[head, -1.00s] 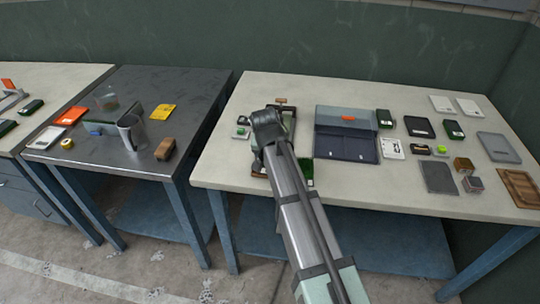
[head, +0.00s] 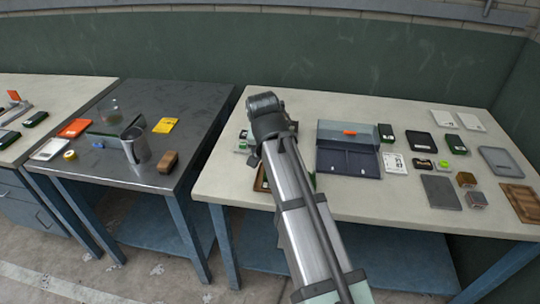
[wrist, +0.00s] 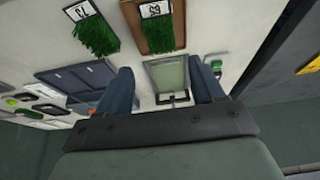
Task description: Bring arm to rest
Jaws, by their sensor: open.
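My gripper (wrist: 163,82) is open in the wrist view, with two dark blue-grey fingers apart and nothing held between them. In the head view my arm reaches up over the left part of the right bench (head: 225,185). The fingers are hidden there.
A grey case (head: 350,163) with an orange handle sits right of my arm. Boxes, cards, a grey tablet (head: 440,191) and a brown wooden tray (head: 522,203) fill the bench's right side. A dark metal table (head: 120,172) with a metal cup (head: 135,146) stands left across a gap.

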